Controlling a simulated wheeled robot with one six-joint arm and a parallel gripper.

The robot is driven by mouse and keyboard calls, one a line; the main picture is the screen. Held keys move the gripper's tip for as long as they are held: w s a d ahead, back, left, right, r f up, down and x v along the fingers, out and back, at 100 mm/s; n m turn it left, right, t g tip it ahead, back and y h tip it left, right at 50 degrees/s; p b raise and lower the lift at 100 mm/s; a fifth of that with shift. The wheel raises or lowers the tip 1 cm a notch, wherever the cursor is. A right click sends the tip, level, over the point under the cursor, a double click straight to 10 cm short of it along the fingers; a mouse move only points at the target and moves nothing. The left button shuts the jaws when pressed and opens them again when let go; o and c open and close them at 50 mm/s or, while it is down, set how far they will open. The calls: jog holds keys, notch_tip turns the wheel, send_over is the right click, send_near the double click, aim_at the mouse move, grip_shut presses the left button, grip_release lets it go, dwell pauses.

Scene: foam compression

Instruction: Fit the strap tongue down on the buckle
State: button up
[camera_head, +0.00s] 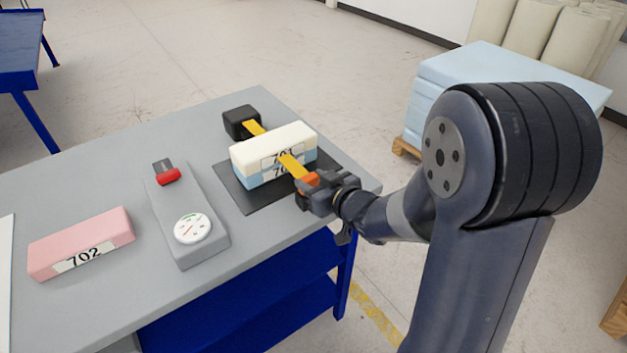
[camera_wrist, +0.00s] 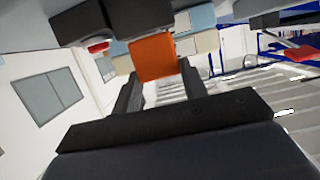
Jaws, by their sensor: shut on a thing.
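The yellow strap (camera_head: 290,164) runs from a black box (camera_head: 242,123) behind the foam, over the top of the foam stack and down its near face. The orange strap tongue (camera_head: 309,180) is at its near end, and it also shows in the wrist view (camera_wrist: 153,57). My gripper (camera_head: 310,187) is shut on the tongue at the near side of the stack. The stack has a cream block (camera_head: 262,146) on top of a light blue block (camera_head: 240,174). I cannot make out the buckle; my gripper covers that area. Contact between tongue and buckle cannot be told.
The stack sits on a dark mat (camera_head: 240,201) near the grey table's (camera_head: 130,325) right edge. A grey device (camera_head: 165,206) with a red handle (camera_head: 168,176) and dial (camera_head: 193,229) stands to its left. A pink block (camera_head: 80,240) lies farther left.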

jog(key=shift+f, duration=0.25)
jog(key=o, duration=1.1)
jog(key=shift+s+d+r+p, duration=0.35)
jog(key=shift+s+r+p, duration=0.1)
jog(key=shift+r, duration=0.1)
jog(key=s+d+r+p, duration=0.2)
jog(key=s, duration=0.1)
jog(key=s+d+r+p, duration=0.1)
jog(key=r+p, duration=0.1)
jog(key=shift+s, duration=0.35)
dwell(0.3)
